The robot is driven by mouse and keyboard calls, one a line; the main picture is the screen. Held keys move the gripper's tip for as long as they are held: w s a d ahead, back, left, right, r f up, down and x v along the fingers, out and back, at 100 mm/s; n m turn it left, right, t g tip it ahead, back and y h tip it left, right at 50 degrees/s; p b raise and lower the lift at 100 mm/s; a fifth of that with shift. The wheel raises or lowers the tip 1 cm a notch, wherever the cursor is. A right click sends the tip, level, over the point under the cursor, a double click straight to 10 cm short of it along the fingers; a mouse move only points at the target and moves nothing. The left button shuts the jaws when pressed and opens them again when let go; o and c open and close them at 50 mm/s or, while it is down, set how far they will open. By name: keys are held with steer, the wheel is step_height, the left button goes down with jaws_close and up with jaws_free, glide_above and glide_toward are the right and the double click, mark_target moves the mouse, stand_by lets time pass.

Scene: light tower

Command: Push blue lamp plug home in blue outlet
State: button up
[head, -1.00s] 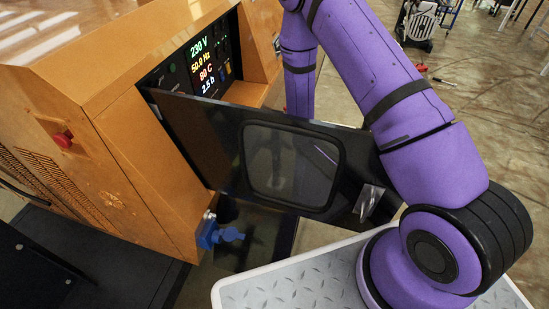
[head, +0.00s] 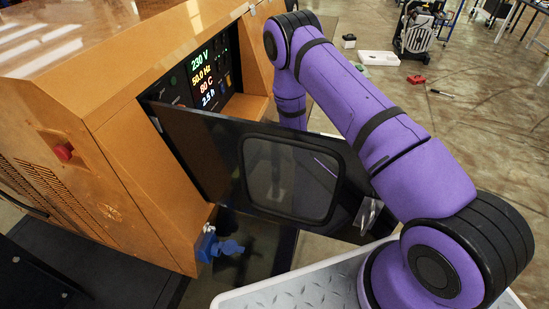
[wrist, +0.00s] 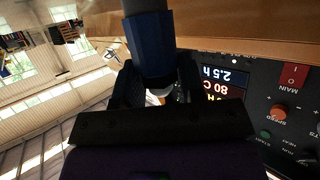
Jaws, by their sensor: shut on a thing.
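In the wrist view my gripper (wrist: 158,92) is shut on a blue cylindrical plug (wrist: 150,45), with a dark part at the top of the picture. The plug's far end and anything it touches are hidden. In the head view a blue fitting (head: 216,246), which looks like the blue outlet, sits low on the orange machine's side, below the open door. My gripper and the plug are hidden in the head view behind the door and my purple arm.
The orange machine (head: 120,165) has a lit control panel (head: 205,75), also close by on the right in the wrist view (wrist: 285,110). Its dark windowed door (head: 290,180) stands open across the space before my arm.

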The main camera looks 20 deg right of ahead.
steer(key=shift+f, duration=0.2)
steer(key=o, duration=0.9)
steer(key=shift+o, duration=0.2)
